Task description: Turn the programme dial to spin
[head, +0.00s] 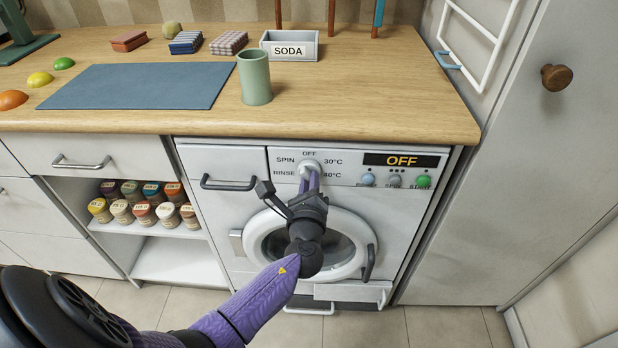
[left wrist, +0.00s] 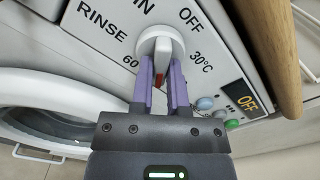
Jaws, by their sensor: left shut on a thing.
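The programme dial (head: 309,167) is a white round knob on the washing machine's front panel. The display (head: 402,160) reads OFF. My left gripper (head: 309,181) is at the dial, its purple fingers shut on the grip bar, one on each side, as the left wrist view (left wrist: 161,74) shows. My right gripper is not in view.
Blue, grey and green buttons (head: 424,181) sit right of the dial. The round door (head: 262,240) is below it, behind my left arm. The wooden worktop (head: 375,95) overhangs above, with a green cup (head: 255,80) near its edge. A tall cabinet (head: 530,170) stands at right.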

